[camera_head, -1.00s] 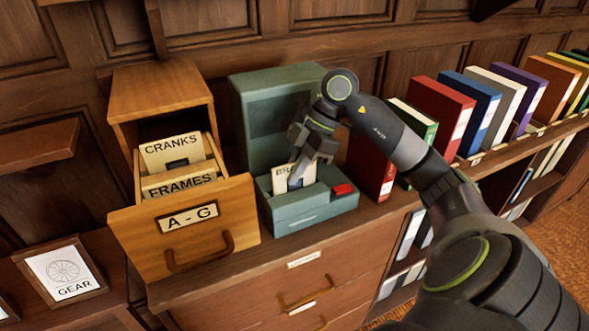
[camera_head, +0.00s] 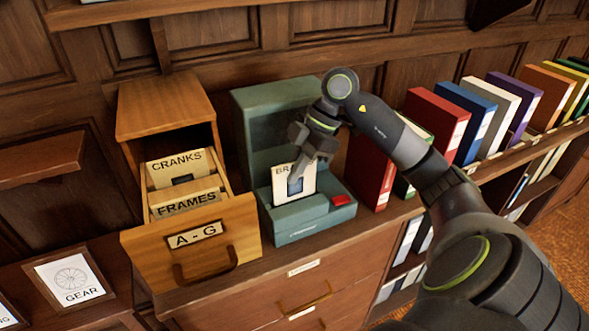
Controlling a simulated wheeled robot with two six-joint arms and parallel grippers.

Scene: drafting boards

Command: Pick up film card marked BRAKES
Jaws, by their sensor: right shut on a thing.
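The film card (camera_head: 283,190) is a cream card with a dark window, at the front of the green reader (camera_head: 270,107). Only the first letters of its label, "BR", show; my gripper covers the rest. My right gripper (camera_head: 297,180) is shut on the card's right side and holds it upright. The card stands above the reader's base; whether its bottom edge is clear of the slot I cannot tell. My left gripper is not in view.
Left of the reader, an open wooden drawer marked A - G (camera_head: 195,235) holds cards marked CRANKS (camera_head: 178,163) and FRAMES (camera_head: 187,203). The reader has a red button (camera_head: 341,200). Coloured binders (camera_head: 437,115) stand close on the right. A framed GEAR picture (camera_head: 72,279) is at lower left.

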